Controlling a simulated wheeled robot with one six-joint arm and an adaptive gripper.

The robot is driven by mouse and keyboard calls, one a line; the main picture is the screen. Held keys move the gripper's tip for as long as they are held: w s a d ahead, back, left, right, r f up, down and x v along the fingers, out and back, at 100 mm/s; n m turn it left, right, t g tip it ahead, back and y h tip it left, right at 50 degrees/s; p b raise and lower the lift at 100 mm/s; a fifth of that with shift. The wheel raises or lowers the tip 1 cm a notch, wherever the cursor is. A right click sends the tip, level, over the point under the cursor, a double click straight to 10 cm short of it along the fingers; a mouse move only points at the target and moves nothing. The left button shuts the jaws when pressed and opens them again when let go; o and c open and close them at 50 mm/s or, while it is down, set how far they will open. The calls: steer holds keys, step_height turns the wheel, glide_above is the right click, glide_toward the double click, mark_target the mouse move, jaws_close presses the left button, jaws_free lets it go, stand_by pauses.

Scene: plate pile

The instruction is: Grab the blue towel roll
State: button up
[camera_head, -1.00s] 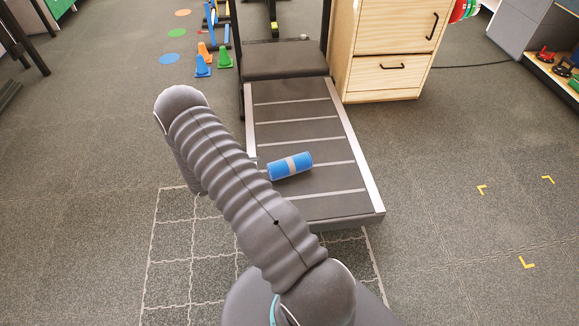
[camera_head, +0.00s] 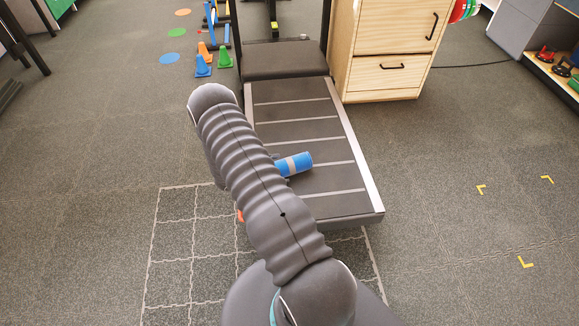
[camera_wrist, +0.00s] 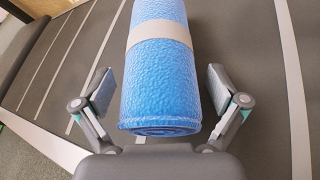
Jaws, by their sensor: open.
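The blue towel roll (camera_head: 295,163), with a pale grey band around its middle, lies on the dark treadmill deck (camera_head: 335,206). In the head view my arm covers its left end. In the wrist view the towel roll (camera_wrist: 160,85) runs lengthwise away from me, its near end between the fingers of my gripper (camera_wrist: 160,94). The gripper is open, with a finger on each side and a visible gap to the roll on both sides. In the head view the gripper is hidden behind my arm.
The treadmill has a raised silver side rail (camera_head: 355,150). A wooden cabinet (camera_head: 388,55) stands behind it to the right. Small cones (camera_head: 225,57) stand on the floor at the back left.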

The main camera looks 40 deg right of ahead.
steer(key=c, duration=1.3)
steer(key=shift+r, duration=0.1)
